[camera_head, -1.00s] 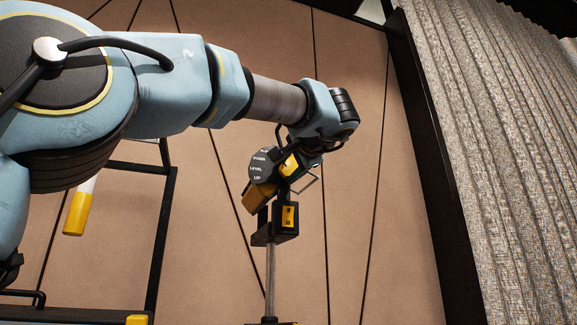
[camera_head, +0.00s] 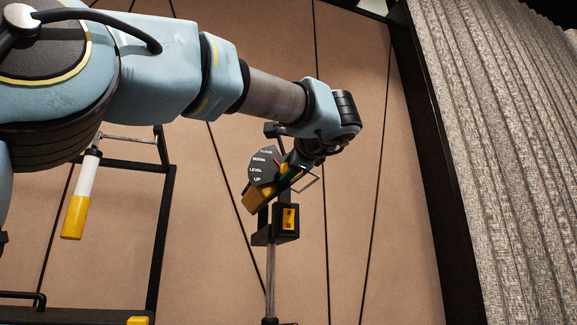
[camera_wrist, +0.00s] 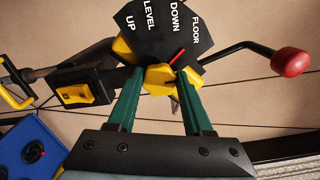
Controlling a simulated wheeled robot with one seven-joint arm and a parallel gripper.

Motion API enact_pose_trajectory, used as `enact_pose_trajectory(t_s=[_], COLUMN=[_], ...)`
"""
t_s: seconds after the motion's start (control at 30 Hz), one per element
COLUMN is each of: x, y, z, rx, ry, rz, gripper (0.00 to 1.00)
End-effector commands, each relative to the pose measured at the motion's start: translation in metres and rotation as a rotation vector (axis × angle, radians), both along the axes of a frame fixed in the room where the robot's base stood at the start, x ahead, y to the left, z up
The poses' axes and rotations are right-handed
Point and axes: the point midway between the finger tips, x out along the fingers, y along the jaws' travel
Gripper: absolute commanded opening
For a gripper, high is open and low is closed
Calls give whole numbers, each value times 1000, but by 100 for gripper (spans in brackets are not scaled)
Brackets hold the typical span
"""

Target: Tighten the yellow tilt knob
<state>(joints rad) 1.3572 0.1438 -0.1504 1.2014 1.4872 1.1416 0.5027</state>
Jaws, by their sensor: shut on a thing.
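The yellow tilt knob (camera_wrist: 158,77) sits in front of a black dial plate (camera_wrist: 160,38) in the wrist view. My gripper (camera_wrist: 159,74) has its two green fingers on either side of the knob, closed on it. The plate reads FLOOR, DOWN, LEVEL and UP, and a red pointer (camera_wrist: 177,57) lies near DOWN. In the head view the plate (camera_head: 263,167) is tilted on top of a stand, with my gripper (camera_head: 288,172) reaching it from the upper right. The knob is mostly hidden there.
A black handle with a red ball end (camera_wrist: 291,63) sticks out right of the plate. A black box with a yellow part (camera_head: 287,221) is on the stand's pole (camera_head: 270,275). A black frame (camera_head: 160,230) stands left, near a white and yellow cylinder (camera_head: 77,203). A blue box (camera_wrist: 32,148) shows lower left.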

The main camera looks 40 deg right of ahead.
Motion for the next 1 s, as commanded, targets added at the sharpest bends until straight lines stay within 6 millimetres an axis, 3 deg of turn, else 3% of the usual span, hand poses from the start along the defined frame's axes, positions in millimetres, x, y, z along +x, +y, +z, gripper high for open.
enact_pose_trajectory(t_s=[0.53, 0.57, 0.8, 1.0], x=[0, 0, 0, 0], y=[-1, -1, 0, 0], z=[-1, -1, -1, 0], rx=[24, 24, 23, 22], ry=[-9, -9, -9, -9], rz=[-1, -1, -1, 0], gripper=[0, 53, 80, 81])
